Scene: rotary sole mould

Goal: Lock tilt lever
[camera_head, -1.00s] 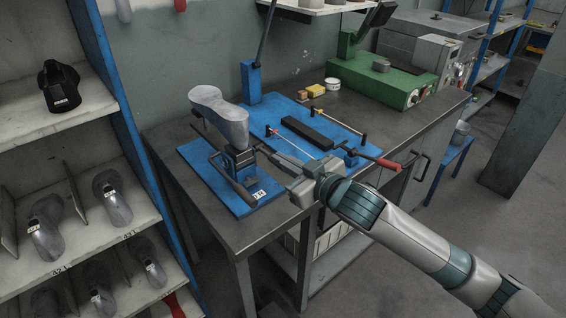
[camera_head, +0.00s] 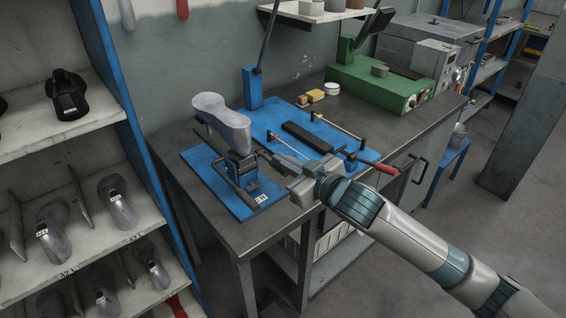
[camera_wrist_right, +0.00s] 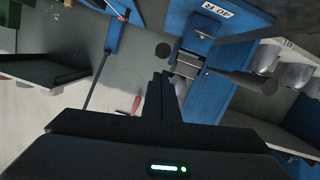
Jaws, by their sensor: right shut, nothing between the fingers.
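A grey foot-shaped form (camera_head: 222,116) sits on a dark clamp stand (camera_head: 240,166) on a blue base plate (camera_head: 228,203) at the bench's left end. My right gripper (camera_head: 266,155) is shut and empty, its fingertips close to the stand's right side. In the right wrist view, the shut fingers (camera_wrist_right: 161,80) point at the stand, near a round dark knob (camera_wrist_right: 163,50). A grey bar handle (camera_wrist_right: 236,78) with a dark end lies to their right. I cannot tell which of these is the tilt lever, or whether the fingers touch anything. My left gripper is not in view.
A second blue plate (camera_head: 314,113) behind holds a black block (camera_head: 307,136), rods and a red-handled lever (camera_head: 378,165). A green machine (camera_head: 372,85) stands at the back right. A shelf (camera_head: 60,215) with several forms borders the left.

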